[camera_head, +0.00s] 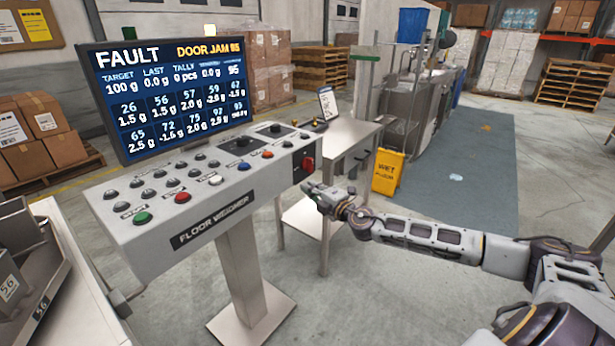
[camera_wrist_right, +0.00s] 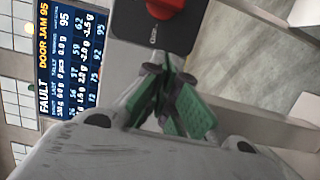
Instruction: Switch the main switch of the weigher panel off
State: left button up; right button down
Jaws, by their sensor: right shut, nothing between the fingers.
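The weigher panel (camera_head: 185,190) is a grey console on a pedestal, labelled "FLOOR WEIGHER". Its main switch (camera_head: 308,163) is a red rotary knob on a dark plate at the panel's right end. The red knob (camera_wrist_right: 166,7) also shows in the right wrist view, cut off by the top edge, on its dark plate (camera_wrist_right: 150,38). My right gripper (camera_head: 308,190) is shut and empty, just below the switch. In the wrist view its fingertips (camera_wrist_right: 168,70) are just below the plate, apart from the knob. The knob's setting is hard to read. My left gripper is not in view.
A display (camera_head: 170,95) above the panel reads "FAULT" and "DOOR JAM 95". Buttons cover the panel's top. A steel table (camera_head: 350,135) stands close behind my right gripper. A yellow wet-floor sign (camera_head: 388,172) stands beyond my right forearm. Open floor lies at the front centre.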

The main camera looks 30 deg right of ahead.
aim_at(309, 165)
jog(key=w, duration=0.5)
jog(key=shift+a+r+p, duration=0.1)
jog(key=shift+a+p, duration=0.25)
jog(key=shift+a, duration=0.05)
jog(key=shift+w+d, duration=0.15)
jog(key=shift+w, duration=0.15)
jog(key=shift+w+d, duration=0.15)
jog(key=shift+d, duration=0.2)
jog(key=shift+w+d+b, duration=0.3)
jog(key=shift+d+b, duration=0.15)
jog(key=shift+d, duration=0.4)
jog(key=shift+w+d, duration=0.1)
jog(key=shift+d, duration=0.1)
jog(key=shift+w+d, duration=0.1)
jog(key=shift+d, duration=0.15)
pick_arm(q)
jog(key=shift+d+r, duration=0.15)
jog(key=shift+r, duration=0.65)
